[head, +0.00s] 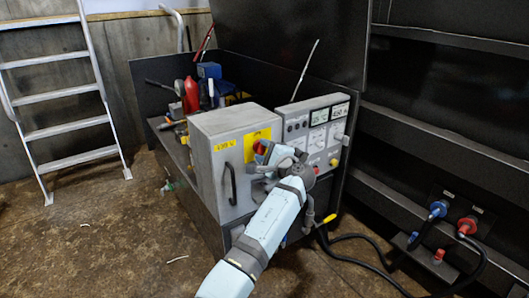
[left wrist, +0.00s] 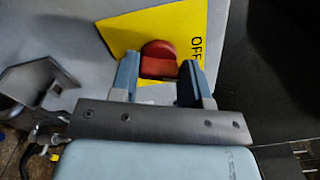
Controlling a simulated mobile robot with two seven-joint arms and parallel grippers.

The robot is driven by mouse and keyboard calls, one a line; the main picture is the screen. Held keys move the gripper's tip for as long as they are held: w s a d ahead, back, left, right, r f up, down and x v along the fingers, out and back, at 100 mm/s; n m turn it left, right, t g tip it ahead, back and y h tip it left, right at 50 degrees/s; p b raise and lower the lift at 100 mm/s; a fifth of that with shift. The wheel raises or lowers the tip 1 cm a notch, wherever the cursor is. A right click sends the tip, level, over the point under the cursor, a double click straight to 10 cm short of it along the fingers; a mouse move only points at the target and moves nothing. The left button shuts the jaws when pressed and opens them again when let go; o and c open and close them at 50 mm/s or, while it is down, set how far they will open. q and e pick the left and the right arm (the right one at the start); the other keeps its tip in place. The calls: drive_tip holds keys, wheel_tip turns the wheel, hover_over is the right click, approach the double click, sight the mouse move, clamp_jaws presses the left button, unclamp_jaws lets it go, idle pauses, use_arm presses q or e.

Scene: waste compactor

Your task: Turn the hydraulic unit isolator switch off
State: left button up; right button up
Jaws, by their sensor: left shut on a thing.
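The isolator switch is a red rotary handle (left wrist: 158,50) on a yellow plate (left wrist: 118,36) with the letters "OFF" at its right side in the left wrist view. In the head view the red handle (head: 260,146) shows just past my fingers, on the front of the grey cabinet (head: 212,140). My left gripper (left wrist: 160,66) is shut on the red handle, with one blue-grey finger on each side of it. The handle's lower part is hidden by the gripper. My right gripper is not in view.
A control panel (head: 318,135) with meters and knobs stands right of the cabinet. A black door handle (head: 230,184) juts out left of my gripper. Blue and red plugs (head: 438,209) with black cables sit at the right. A ladder (head: 70,95) leans at the left; floor is open there.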

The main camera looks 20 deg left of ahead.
use_arm(q)
drive_tip(key=n+b, duration=0.1)
drive_tip(key=n, duration=0.1)
drive_tip(key=shift+f+n, duration=0.1)
drive_tip(key=shift+n, duration=0.2)
drive_tip(key=shift+n+b, duration=0.35)
drive_tip(key=shift+n, duration=0.65)
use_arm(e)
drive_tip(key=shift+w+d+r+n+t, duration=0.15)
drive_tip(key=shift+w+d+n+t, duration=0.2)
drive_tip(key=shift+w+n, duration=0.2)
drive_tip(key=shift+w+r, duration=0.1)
use_arm(q)
drive_tip(key=o, duration=0.9)
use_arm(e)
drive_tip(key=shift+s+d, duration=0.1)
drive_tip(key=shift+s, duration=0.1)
